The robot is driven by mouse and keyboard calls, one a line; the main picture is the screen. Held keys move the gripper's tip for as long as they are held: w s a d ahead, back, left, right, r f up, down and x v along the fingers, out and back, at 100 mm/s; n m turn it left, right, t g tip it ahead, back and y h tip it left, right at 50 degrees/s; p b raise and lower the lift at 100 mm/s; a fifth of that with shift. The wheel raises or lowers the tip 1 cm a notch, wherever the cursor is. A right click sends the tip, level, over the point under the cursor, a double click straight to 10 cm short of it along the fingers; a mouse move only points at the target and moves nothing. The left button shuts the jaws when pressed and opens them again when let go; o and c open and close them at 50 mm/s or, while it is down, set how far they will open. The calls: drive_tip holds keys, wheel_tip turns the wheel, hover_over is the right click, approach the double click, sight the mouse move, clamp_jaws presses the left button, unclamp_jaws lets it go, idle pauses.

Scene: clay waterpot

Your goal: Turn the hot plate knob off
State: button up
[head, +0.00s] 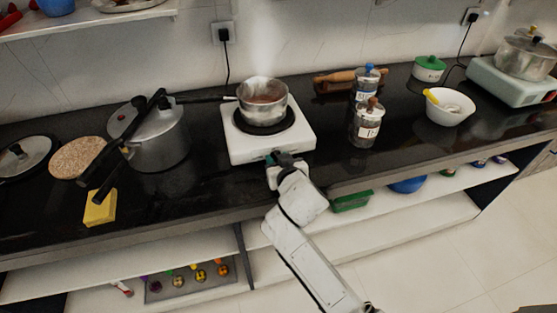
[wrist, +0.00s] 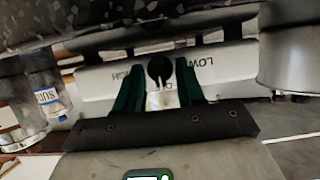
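The white hot plate (head: 240,151) stands near the counter's front edge, with a metal saucepan (head: 262,108) on its black burner. In the wrist view, its white front panel (wrist: 222,69) appears upside down, with LOW and HIGH lettering. The round black knob (wrist: 159,70) is centred on that panel. My gripper (head: 277,157) is at the hot plate's front and hides the knob in the head view. In the wrist view, the green fingers of my gripper (wrist: 160,72) are apart, one on each side of the knob, with small gaps visible. The gripper appears empty.
A pressure cooker (head: 160,140) and a yellow sponge (head: 100,207) are left of the hot plate. Glass jars (head: 366,126) and a white bowl (head: 449,109) are to its right. Shelves (head: 350,240) run under the dark counter.

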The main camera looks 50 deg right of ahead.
drive_tip(key=v, duration=1)
drive_tip(key=shift+s+a, duration=0.25)
drive_tip(key=shift+s, duration=0.05)
drive_tip(key=shift+r, duration=0.1)
drive_tip(key=s+a+f+n+g+y, duration=0.2)
drive_tip(key=s+a+f+g, duration=0.1)
drive_tip(key=s, duration=0.3)
drive_tip(key=s+a+f+n+g+y+p, duration=0.1)
drive_tip(key=s+a+f+n+g+y, duration=0.1)
drive_tip(key=s+f, duration=0.3)
drive_tip(key=s+a+f+n+g+y+p, duration=0.1)
drive_tip(key=s+a+f+n+g+y, duration=0.1)
drive_tip(key=s, duration=0.5)
wheel_tip(320, 180, down, 3)
drive_tip(key=a+g+y, duration=0.1)
drive_tip(key=a+g, duration=0.1)
drive_tip(key=g, duration=0.1)
drive_tip(key=shift+s, duration=0.15)
